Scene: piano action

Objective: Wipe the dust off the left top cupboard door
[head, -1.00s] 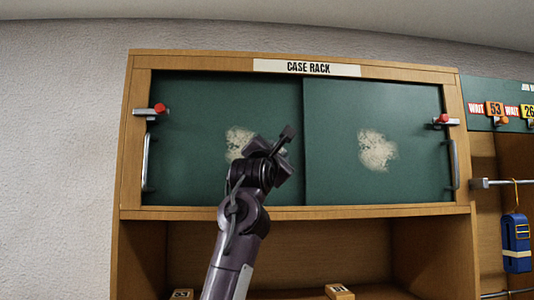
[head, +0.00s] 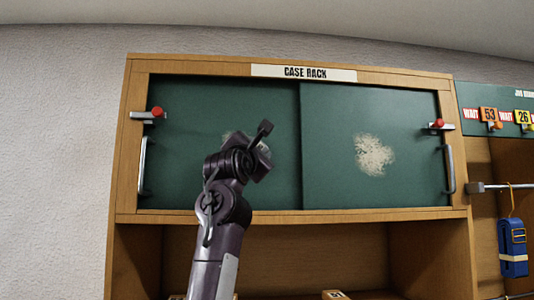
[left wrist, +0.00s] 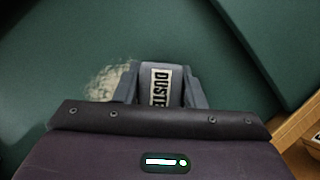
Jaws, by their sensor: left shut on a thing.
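The left top cupboard door (head: 190,120) is a dark green sliding panel. A pale dust patch shows on it, mostly hidden behind my left gripper (head: 262,146) in the head view; part of the patch (left wrist: 110,80) shows left of the gripper in the left wrist view. My left gripper is shut on a grey duster (left wrist: 160,72) with a "DUSTE…" label. The duster is in front of the door; I cannot tell whether it touches. The right door (head: 375,110) carries its own pale dust patch (head: 374,155). My right gripper is not in view.
The wooden case rack (head: 127,150) frames both doors. Red-knobbed catches (head: 157,112) (head: 437,124) and metal handles (head: 143,165) (head: 450,168) stick out at both sides. A blue strapped item (head: 512,248) hangs at the right. Open shelf space lies below.

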